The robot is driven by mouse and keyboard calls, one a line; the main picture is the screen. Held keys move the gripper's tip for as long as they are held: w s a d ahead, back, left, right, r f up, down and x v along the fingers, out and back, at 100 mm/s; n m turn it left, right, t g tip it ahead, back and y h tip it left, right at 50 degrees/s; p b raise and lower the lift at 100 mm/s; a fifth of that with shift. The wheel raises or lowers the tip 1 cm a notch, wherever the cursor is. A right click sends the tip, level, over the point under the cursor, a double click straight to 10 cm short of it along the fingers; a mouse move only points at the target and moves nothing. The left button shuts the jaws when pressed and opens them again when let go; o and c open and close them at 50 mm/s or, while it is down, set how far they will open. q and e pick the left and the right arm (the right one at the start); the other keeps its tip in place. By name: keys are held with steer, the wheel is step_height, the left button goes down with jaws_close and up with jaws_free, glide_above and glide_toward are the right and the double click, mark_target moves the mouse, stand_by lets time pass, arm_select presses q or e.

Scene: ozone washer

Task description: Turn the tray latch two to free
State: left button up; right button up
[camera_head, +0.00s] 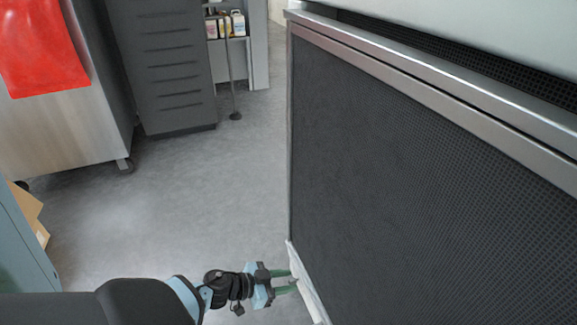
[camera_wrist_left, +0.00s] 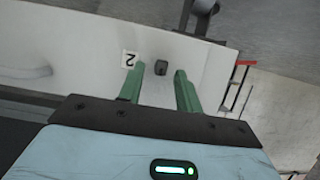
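In the left wrist view, a small dark knob (camera_wrist_left: 160,68), tray latch two, sits on a white panel (camera_wrist_left: 85,50) beside a label with the number 2 (camera_wrist_left: 129,59). My left gripper (camera_wrist_left: 159,73) is open, with one green finger on each side of the knob and a visible gap to both. How deep the fingertips reach around the knob cannot be told. In the head view, my left gripper (camera_head: 296,281) points at the white panel (camera_head: 304,284) at the bottom of the dark mesh unit; the latch is hidden there. My right gripper is not in view.
The large mesh-fronted unit (camera_head: 420,170) with a metal frame fills the right side. A steel cabinet with a red cloth (camera_head: 40,45) and a dark drawer cabinet (camera_head: 165,60) stand at the back left. The grey floor (camera_head: 190,200) between is clear.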

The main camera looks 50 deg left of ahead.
arm_select(q)
jaws_close()
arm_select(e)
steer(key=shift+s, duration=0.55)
